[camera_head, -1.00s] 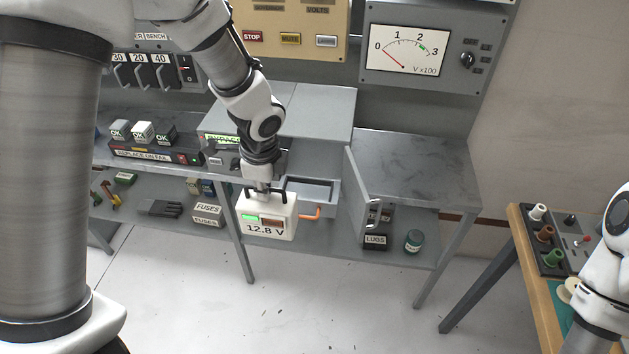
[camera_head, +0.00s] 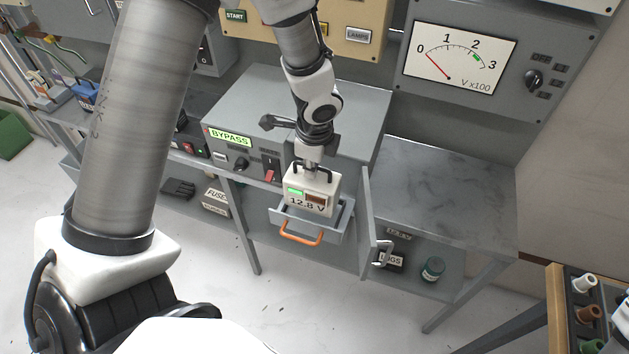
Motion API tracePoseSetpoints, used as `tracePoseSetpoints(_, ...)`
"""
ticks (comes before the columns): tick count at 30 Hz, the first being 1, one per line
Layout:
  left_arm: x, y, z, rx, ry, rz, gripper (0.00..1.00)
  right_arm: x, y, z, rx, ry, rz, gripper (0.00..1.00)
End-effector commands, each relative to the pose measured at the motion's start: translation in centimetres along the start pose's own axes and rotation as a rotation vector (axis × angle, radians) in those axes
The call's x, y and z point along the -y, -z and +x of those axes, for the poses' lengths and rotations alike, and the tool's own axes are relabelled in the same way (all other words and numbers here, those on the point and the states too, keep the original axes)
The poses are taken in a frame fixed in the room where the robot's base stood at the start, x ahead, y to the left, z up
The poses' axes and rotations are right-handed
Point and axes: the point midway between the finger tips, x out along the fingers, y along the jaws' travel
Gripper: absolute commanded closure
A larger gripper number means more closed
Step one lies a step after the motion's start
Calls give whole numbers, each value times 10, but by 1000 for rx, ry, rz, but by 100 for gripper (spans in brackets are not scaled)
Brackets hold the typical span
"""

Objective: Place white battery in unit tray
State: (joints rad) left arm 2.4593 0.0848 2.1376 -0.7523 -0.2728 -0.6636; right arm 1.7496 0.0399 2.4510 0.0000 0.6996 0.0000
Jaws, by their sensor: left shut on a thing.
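The white battery (camera_head: 311,190), marked 12.8 V with a small green display, hangs upright from its black handle. My left gripper (camera_head: 312,166) is shut on that handle. The unit tray (camera_head: 332,236) is a grey drawer with an orange handle (camera_head: 301,236), pulled out from the grey unit marked BYPASS (camera_head: 285,105). The battery is over the tray in the picture and hides part of its inside. I cannot tell whether its base touches the tray floor.
An open grey door (camera_head: 368,215) with a handle stands just right of the tray. The bench top (camera_head: 450,190) to the right is bare. Below it are a LUGS box (camera_head: 391,260) and a green jar (camera_head: 432,268). A meter (camera_head: 460,58) hangs above.

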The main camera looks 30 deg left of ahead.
Motion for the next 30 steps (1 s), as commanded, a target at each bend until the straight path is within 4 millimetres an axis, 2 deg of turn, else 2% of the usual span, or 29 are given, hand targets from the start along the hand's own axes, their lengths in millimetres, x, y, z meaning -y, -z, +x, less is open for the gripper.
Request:
tracePoseSetpoints(8, -5, 4, 40, -1, 2, 1, 100, 0, 1, 20, -2, 0, 0, 100)
tracePoseSetpoints(20, -5, 5, 46, -1, 4, 0, 100, 0, 1, 23, -2, 0, 0, 100)
tracePoseSetpoints(21, -6, 5, 45, -1, 2, 0, 81, 0, 1, 22, -2, 0, 0, 100)
tracePoseSetpoints(22, -6, 5, 45, -1, 2, 0, 70, 0, 1, 22, -2, 0, 0, 100)
tracePoseSetpoints(23, -6, 5, 45, -1, 2, 0, 66, 0, 1, 22, -2, 0, 0, 100)
tracePoseSetpoints(30, -5, 5, 45, -1, 2, 0, 66, 0, 1, 21, -2, 0, 0, 100)
